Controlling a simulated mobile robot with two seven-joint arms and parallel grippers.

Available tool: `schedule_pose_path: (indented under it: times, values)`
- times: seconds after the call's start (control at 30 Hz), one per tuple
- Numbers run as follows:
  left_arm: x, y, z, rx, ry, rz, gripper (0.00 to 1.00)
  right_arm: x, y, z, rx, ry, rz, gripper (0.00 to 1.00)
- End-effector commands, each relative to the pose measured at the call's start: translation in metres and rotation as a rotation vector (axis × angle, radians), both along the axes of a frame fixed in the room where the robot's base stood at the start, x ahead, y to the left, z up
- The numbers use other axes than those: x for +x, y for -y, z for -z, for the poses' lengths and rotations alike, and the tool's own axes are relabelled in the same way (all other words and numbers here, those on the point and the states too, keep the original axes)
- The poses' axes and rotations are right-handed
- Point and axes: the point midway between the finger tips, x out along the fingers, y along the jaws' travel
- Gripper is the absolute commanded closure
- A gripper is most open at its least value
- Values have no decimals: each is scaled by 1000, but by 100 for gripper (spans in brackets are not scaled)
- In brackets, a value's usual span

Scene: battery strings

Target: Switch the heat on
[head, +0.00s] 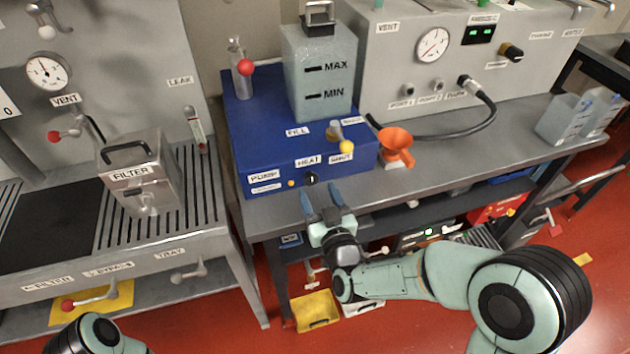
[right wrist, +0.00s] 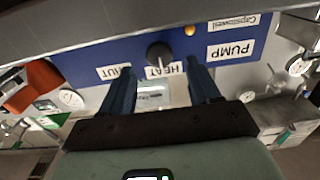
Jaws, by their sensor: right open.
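The black heat knob (head: 311,178) sits on the front face of the blue unit (head: 262,140), just below the HEAT label (head: 308,161). An amber lamp (head: 291,183) sits left of the knob. My left gripper is not in view.
An orange funnel (head: 396,148) stands on the bench right of the blue unit. A yellow-handled valve (head: 346,146) and a clear tank (head: 321,70) are on top of it. A black hose (head: 440,134) crosses the bench behind. The filter canister (head: 142,178) stands at the left.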

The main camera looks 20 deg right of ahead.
Motion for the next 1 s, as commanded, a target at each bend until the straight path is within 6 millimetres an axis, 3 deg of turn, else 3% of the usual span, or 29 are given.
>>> schedule_pose_path:
  times: [0.2, 0.57, 0.6, 0.77, 1.0]
  values:
    - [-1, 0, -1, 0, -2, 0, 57, 28, -1, 0, -2, 0, 1, 39]
    - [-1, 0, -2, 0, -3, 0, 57, 34, -1, 0, -1, -1, 0, 39]
    - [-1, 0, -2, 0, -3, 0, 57, 34, -1, 0, -1, -1, 0, 42]
    - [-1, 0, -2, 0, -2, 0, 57, 34, -1, 0, -1, 0, 0, 93]
    - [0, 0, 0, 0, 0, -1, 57, 34, -1, 0, 12, 0, 1, 92]
